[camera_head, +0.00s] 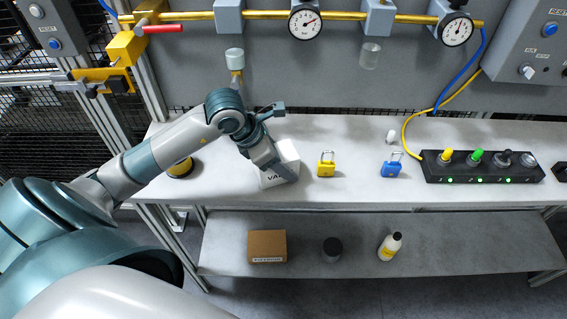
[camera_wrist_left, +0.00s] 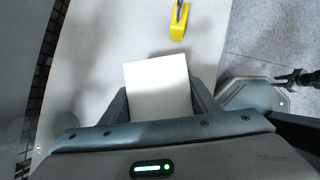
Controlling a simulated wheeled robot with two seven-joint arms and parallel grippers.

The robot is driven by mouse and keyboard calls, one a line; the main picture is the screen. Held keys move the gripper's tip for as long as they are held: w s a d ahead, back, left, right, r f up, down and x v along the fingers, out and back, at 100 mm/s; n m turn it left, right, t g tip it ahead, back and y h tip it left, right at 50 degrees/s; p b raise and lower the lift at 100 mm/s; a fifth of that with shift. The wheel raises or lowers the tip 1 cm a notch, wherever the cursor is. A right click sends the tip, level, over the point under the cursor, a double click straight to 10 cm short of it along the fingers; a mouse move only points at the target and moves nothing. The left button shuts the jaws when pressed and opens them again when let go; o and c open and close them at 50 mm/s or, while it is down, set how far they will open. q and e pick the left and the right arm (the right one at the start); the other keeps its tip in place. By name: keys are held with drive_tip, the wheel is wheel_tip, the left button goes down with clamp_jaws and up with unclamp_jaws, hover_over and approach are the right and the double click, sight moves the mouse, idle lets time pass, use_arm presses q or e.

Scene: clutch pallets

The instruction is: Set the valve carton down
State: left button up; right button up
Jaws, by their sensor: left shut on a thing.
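The valve carton (camera_head: 279,177) is a white box with dark lettering, partly seen, on its front. It is at the front part of the upper bench, and I cannot tell whether it touches the surface. My left gripper (camera_head: 277,166) is shut on the carton from above. In the left wrist view the carton's white top (camera_wrist_left: 159,88) sits between the two dark fingers (camera_wrist_left: 160,105). My right gripper is not in view.
A yellow padlock (camera_head: 326,166) and a blue padlock (camera_head: 391,166) stand right of the carton. A black strip with knobs (camera_head: 482,180) is farther right. A lower shelf (camera_head: 330,225) holds a brown box (camera_head: 267,246), a dark jar (camera_head: 332,249) and a white bottle (camera_head: 389,247).

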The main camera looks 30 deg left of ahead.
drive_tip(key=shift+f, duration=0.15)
use_arm(q)
drive_tip(key=o, duration=1.3)
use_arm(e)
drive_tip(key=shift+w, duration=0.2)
use_arm(q)
drive_tip(key=shift+r, duration=0.15)
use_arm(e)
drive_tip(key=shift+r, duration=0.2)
